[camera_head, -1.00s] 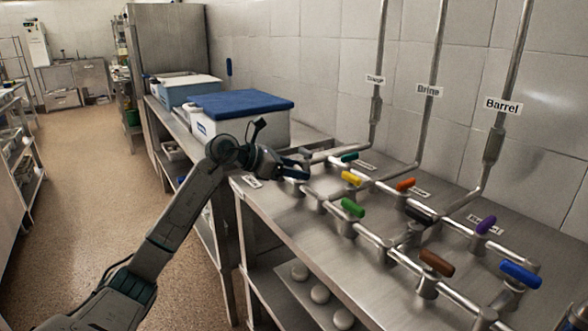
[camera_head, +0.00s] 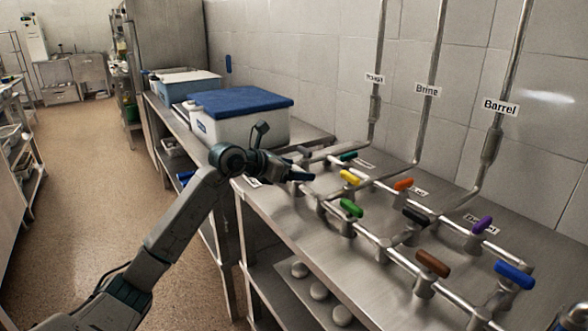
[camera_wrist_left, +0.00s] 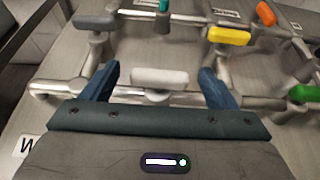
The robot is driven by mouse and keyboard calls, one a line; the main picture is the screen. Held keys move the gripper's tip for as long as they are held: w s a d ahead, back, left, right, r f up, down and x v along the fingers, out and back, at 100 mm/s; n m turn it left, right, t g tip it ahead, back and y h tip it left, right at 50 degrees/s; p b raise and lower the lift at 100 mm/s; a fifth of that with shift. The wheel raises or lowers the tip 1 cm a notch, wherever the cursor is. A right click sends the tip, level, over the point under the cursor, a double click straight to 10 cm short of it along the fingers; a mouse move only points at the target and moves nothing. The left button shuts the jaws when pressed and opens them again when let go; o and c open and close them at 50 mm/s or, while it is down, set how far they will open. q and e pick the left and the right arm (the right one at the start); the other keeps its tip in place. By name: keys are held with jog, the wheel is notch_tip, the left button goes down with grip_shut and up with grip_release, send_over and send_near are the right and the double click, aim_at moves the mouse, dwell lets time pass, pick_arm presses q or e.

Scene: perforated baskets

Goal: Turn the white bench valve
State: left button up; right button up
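The white valve handle (camera_wrist_left: 160,78) shows in the left wrist view as a short, rounded bar on the pipework. It lies crosswise between the two blue fingers of my left gripper (camera_wrist_left: 158,85), with a gap on each side. The gripper is open and no finger visibly touches the handle. In the head view my left gripper (camera_head: 303,173) is over the far left end of the bench, and I cannot make out the white handle there.
Nearby handles are grey (camera_wrist_left: 96,22), yellow (camera_wrist_left: 229,36) and green (camera_wrist_left: 305,93). Orange (camera_head: 403,184), black (camera_head: 416,216), brown (camera_head: 433,263) and blue (camera_head: 514,274) handles stand farther along the steel bench. A blue-lidded box (camera_head: 240,103) stands behind my arm.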

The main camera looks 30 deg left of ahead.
pick_arm(q)
jog(key=shift+s+a, duration=0.1)
pick_arm(e)
jog(key=shift+w+a+f+t+y+b, duration=0.4)
jog(key=shift+w+a+f+t+b, duration=0.35)
jog(key=shift+f+b, duration=0.25)
jog(key=shift+w+a+f+t+y+b, duration=0.4)
jog(key=shift+w+a+f+t+b, duration=0.2)
jog(key=shift+a+f+t+b, duration=0.25)
pick_arm(q)
jog(key=v, duration=1)
jog(key=shift+s+b, duration=0.3)
jog(key=shift+b, duration=0.1)
pick_arm(e)
jog(key=shift+w+a+f+t, duration=0.2)
jog(key=shift+w+f+t, duration=0.1)
jog(key=shift+t, duration=0.1)
pick_arm(q)
jog(key=shift+r, duration=0.1)
